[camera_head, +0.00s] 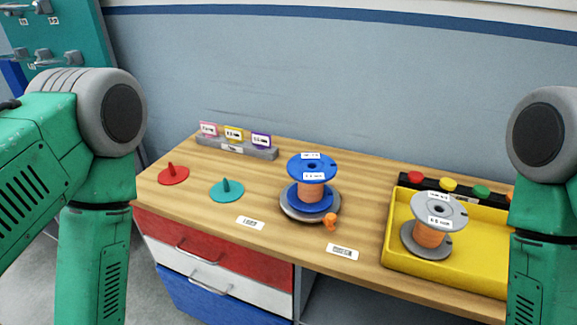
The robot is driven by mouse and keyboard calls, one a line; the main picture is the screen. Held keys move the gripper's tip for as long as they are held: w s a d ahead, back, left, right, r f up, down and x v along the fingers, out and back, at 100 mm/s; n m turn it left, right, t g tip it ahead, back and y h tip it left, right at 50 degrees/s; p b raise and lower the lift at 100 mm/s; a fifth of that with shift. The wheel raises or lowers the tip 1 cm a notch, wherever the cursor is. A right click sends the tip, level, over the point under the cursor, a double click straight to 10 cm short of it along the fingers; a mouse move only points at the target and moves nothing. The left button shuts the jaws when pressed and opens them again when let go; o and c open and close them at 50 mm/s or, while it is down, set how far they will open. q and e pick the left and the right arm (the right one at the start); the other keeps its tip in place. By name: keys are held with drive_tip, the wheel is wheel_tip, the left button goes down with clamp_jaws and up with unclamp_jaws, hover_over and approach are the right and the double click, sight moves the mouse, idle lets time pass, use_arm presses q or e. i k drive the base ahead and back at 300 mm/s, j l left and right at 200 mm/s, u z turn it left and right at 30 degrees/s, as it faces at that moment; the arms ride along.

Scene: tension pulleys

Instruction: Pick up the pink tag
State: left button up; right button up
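The pink tag (208,129) stands upright in a grey holder (236,149) at the back left of the wooden table. It is the leftmost of three tags, beside a yellow tag (234,134) and a purple tag (261,141). My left arm comes in at the left edge and my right arm at the right edge, both hanging down at the sides. Neither gripper shows in the head view, so their fingers cannot be seen. No arm is near the pink tag.
A red disc (173,175) and a teal disc (227,191) with upright pegs lie in front of the holder. A blue spool (312,168) stands mid-table. A yellow tray (470,272) with a grey spool (438,209) is at the right. Drawers (205,246) are below.

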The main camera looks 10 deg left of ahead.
sight(210, 130)
drive_tip(key=j+z, duration=0.2)
drive_tip(key=j, duration=0.45)
drive_tip(key=j+z, duration=0.2)
drive_tip(key=j, duration=0.45)
drive_tip(key=k+j+z, duration=0.1)
drive_tip(key=j+z, duration=0.15)
drive_tip(key=j, duration=0.35)
